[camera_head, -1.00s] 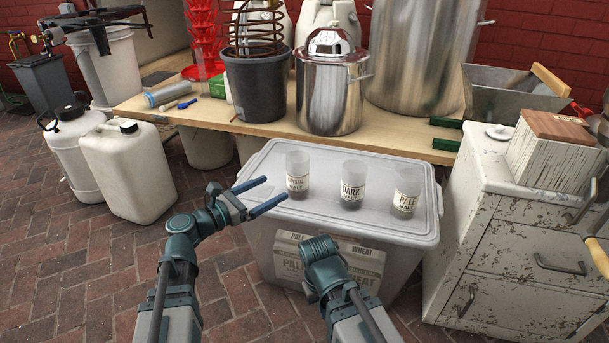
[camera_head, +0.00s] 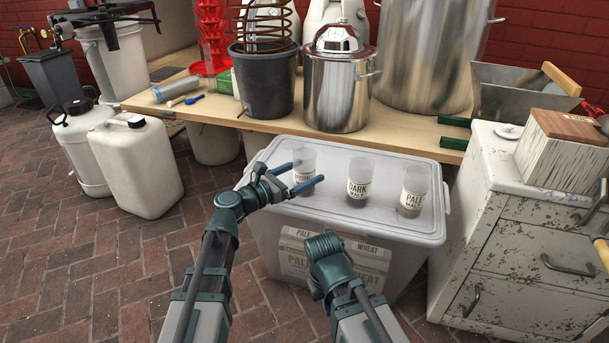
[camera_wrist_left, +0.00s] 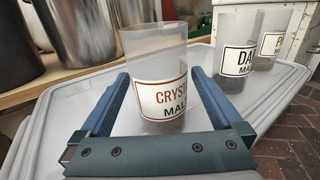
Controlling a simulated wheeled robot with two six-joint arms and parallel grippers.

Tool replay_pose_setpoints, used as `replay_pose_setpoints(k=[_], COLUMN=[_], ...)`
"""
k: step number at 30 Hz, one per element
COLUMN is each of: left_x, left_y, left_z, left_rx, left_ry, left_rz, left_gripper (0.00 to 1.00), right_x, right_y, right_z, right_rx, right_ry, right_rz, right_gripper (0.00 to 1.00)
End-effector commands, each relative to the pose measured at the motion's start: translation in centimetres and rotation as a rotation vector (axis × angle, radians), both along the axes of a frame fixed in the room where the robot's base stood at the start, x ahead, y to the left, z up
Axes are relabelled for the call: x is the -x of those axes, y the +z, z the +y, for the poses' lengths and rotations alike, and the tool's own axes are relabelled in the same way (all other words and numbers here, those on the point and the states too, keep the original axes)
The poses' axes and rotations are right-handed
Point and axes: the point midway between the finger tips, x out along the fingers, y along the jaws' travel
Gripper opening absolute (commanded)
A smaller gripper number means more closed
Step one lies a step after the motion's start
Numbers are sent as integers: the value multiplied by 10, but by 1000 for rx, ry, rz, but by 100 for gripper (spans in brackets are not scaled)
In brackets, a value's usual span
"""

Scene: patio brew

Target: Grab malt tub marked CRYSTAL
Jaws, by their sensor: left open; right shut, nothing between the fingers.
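The CRYSTAL malt tub (camera_head: 303,161) is a clear frosted cup with a white label, upright on the grey lid (camera_head: 402,230) of a storage bin. In the head view, my left gripper (camera_head: 302,177) partly covers it. In the left wrist view the CRYSTAL tub (camera_wrist_left: 158,65) stands between the two blue fingers of my open left gripper (camera_wrist_left: 165,98), with a gap visible at the sides. My right gripper (camera_head: 323,245) is shut and empty, low in front of the bin. The DARK malt tub (camera_head: 359,184) and PALE malt tub (camera_head: 413,190) stand to the right.
Behind the bin, a wooden bench (camera_head: 400,135) holds a steel pot (camera_head: 337,90) and a black bucket (camera_head: 265,85). A worn white cabinet (camera_head: 520,235) stands close on the right. White jerrycans (camera_head: 137,168) stand on the brick floor to the left.

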Motion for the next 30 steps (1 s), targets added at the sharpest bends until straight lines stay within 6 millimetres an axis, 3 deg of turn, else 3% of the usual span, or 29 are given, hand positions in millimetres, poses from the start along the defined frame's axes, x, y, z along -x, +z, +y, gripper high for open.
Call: replay_pose_setpoints(k=[7, 15, 28, 30], left_x=[-25, -26, -26, -26], left_y=[-2, -2, -2, -2], left_z=[-28, -31, -31, -31], left_rx=[0, 0, 0, 0], left_ry=[-3, 0, -1, -1], left_rz=[0, 0, 0, 0], left_gripper=[100, 98, 21, 19], right_x=[0, 0, 0, 0], right_y=[-2, -2, -2, -2], right_z=[0, 0, 0, 0], right_rx=[0, 0, 0, 0], right_ry=[0, 0, 0, 0], right_rz=[0, 0, 0, 0], right_gripper=[0, 0, 0, 0])
